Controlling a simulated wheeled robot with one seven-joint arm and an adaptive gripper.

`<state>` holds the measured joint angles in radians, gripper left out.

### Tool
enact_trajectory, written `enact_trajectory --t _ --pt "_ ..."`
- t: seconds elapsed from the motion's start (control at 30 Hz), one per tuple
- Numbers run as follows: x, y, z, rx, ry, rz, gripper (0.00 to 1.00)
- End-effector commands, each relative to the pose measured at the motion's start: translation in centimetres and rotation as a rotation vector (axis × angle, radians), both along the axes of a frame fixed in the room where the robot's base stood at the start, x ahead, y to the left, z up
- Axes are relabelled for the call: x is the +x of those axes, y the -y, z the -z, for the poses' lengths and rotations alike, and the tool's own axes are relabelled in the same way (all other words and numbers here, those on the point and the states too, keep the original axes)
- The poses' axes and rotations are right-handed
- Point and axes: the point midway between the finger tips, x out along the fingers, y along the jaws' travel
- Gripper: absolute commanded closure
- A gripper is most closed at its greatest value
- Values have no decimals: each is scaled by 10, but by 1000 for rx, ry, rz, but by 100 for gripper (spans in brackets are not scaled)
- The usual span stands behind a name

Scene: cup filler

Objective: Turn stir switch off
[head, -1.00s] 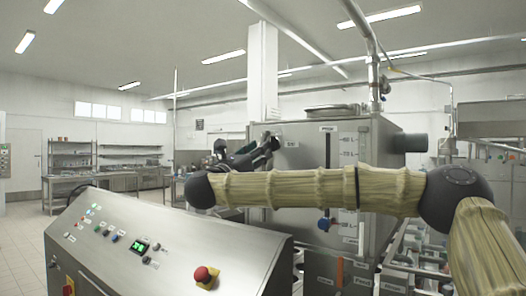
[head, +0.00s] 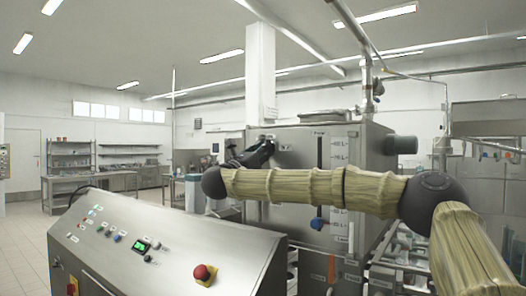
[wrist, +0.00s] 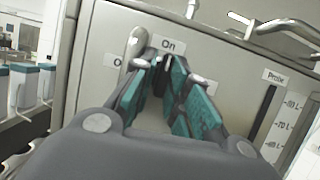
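The silver switch lever (wrist: 135,44) is on the grey tank front in the wrist view. In the head view my gripper (head: 262,148) is dark and in front of the tank's upper left, and the lever cannot be made out.
The steel tank (head: 296,150) has a level gauge, shown in the wrist view with a "Probe" label (wrist: 276,77). A blue-knobbed valve (head: 317,223) is lower on it. A sloped control panel (head: 170,245) with a red emergency button (head: 203,272) stands in front.

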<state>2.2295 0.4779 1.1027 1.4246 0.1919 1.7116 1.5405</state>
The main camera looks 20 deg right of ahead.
Motion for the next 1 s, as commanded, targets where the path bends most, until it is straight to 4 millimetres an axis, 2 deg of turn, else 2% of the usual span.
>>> enact_trajectory --t 0.57,1.0 --pt "-1 -2 -1 -37 -45 -6 100" --pt "-3 -1 -4 -249 -312 -7 100"
